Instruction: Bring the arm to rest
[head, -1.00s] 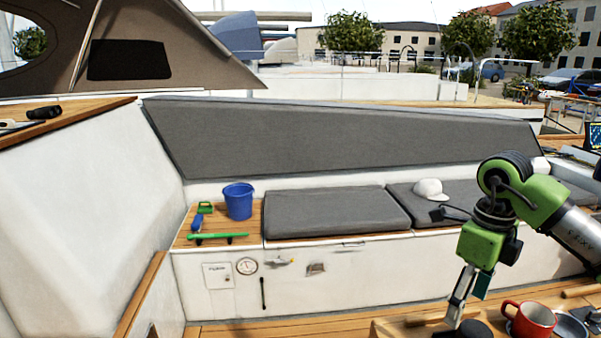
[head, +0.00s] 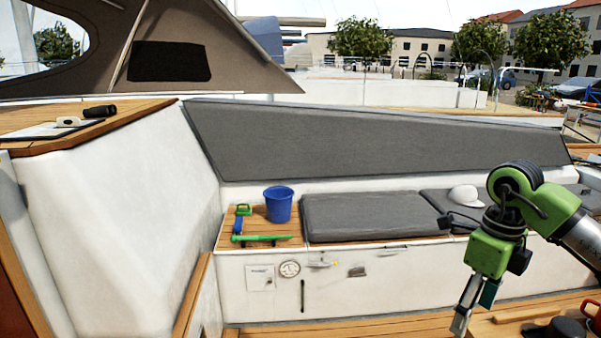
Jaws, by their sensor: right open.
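My right arm comes in from the right edge in the head view, green and black at its bend. The fingertips are close to the bottom edge of the picture. My left gripper is not in view.
Behind are grey seat cushions (head: 362,215) with a white cap (head: 466,195). A blue bucket (head: 279,206) and a green-handled tool (head: 262,238) are on the bench's left end.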

